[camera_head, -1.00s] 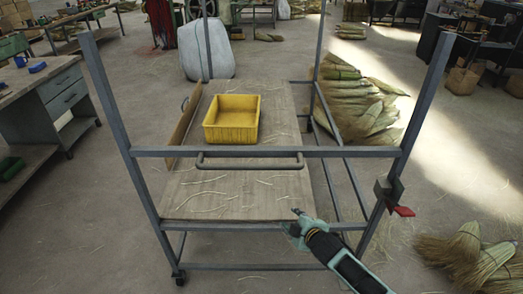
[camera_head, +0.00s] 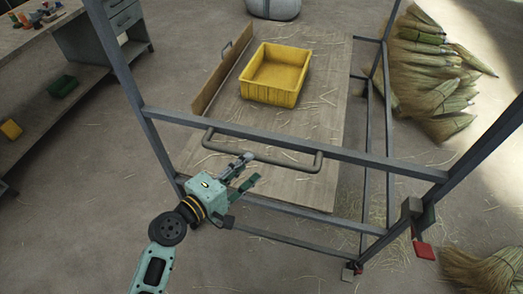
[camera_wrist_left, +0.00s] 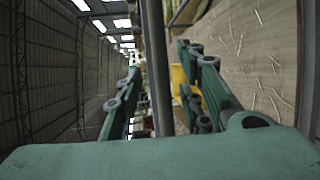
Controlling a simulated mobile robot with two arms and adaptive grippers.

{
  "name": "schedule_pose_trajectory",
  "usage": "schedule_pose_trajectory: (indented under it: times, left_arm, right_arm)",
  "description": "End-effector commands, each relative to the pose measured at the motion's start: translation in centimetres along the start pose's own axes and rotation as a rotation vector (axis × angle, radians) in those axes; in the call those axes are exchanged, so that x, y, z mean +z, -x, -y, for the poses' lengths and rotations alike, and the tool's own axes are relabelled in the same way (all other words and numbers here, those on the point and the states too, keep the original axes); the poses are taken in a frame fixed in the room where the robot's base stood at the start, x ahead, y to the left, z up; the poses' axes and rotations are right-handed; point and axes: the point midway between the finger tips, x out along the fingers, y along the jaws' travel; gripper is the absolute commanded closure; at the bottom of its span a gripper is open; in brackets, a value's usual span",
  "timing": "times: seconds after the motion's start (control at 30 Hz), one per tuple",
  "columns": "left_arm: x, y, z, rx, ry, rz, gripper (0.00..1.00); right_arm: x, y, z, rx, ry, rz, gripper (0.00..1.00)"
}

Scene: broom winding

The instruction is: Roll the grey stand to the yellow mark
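The grey stand (camera_head: 270,137) is a metal frame cart with a wooden deck (camera_head: 330,125). A bent handle bar (camera_head: 262,157) runs along its near side. My left gripper (camera_head: 246,170) is at the left part of this handle, fingers apart. In the left wrist view my left gripper (camera_wrist_left: 160,95) is open, and a dark bar (camera_wrist_left: 157,65) shows between its fingers; I cannot tell if they touch it. My right gripper is out of view. No yellow floor mark shows.
A yellow bin (camera_head: 273,78) sits on the deck. Straw bundles (camera_head: 432,75) lie on the floor to the right, with more (camera_head: 485,272) at lower right. A workbench (camera_head: 40,50) stands at left. A red pedal-like part (camera_head: 424,250) is near the stand's right post.

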Motion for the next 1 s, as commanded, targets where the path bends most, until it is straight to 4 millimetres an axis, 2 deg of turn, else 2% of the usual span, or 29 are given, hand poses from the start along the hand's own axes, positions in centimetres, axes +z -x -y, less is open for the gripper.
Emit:
schedule_pose_trajectory:
  times: [0.2, 0.33, 0.5, 0.73, 1.0]
  left_arm:
    - [0.0, -3.6, -0.3, 0.001, -0.001, 0.0, 0.65]
    - [0.0, -4.9, -0.1, 0.0, -0.001, -0.001, 0.65]
    - [0.0, -5.7, 0.0, -0.001, -0.004, -0.001, 0.65]
    - [0.0, -5.7, 0.0, -0.001, -0.004, -0.001, 0.65]
    - [0.0, -5.7, 0.0, -0.001, -0.004, -0.001, 0.88]
  right_arm:
    - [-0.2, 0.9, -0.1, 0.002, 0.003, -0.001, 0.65]
    - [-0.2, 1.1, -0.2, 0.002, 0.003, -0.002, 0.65]
    - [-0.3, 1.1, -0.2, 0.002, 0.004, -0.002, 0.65]
    - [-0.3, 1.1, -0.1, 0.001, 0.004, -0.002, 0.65]
    - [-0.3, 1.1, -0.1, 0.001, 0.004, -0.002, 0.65]
